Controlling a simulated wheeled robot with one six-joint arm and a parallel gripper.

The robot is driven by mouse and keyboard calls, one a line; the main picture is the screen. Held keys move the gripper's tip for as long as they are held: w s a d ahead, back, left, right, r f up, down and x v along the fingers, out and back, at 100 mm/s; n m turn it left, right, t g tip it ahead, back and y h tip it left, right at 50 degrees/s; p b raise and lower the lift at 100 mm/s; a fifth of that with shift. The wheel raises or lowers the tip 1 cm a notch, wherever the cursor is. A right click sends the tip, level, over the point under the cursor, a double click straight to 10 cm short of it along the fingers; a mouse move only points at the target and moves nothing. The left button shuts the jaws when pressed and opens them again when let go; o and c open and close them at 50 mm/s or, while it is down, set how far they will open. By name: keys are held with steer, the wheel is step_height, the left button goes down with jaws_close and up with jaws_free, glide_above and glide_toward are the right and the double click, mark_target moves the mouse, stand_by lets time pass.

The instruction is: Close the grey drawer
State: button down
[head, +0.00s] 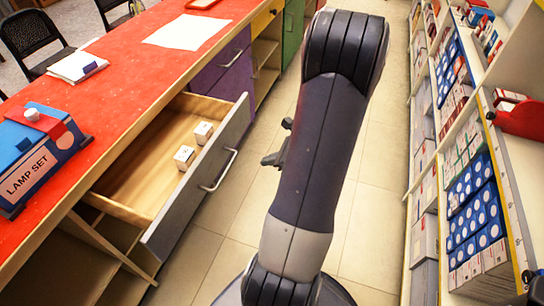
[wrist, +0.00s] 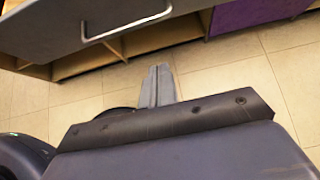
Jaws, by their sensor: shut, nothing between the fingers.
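The grey drawer (head: 205,178) is pulled well out of the red-topped counter, and its light wood inside shows in the head view. Two small white boxes, one nearer (head: 184,157) and one farther (head: 204,132), lie inside near the front panel. A metal bar handle (head: 218,171) is on the grey front. In the wrist view the grey front (wrist: 60,28) and its handle (wrist: 127,27) are at the top. My gripper (wrist: 160,70) points toward the drawer side, shut and empty, apart from the handle. In the head view my arm mostly hides the gripper.
The red counter (head: 118,62) carries a blue lamp set box (head: 40,150) and papers. Purple drawers (head: 222,68) are farther along. Stocked shelves (head: 470,190) line the right side. Tiled floor (head: 225,225) between them is clear around my arm.

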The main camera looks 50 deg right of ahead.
steer(key=w+a+f, duration=0.3)
steer(key=w, duration=0.4)
steer(key=shift+w+a, duration=0.15)
steer(key=shift+w, duration=0.25)
glide_above(176, 149)
steer(key=shift+s, duration=0.15)
steer(key=shift+r, duration=0.1)
steer(key=shift+a+r, duration=0.1)
stand_by(0.4)
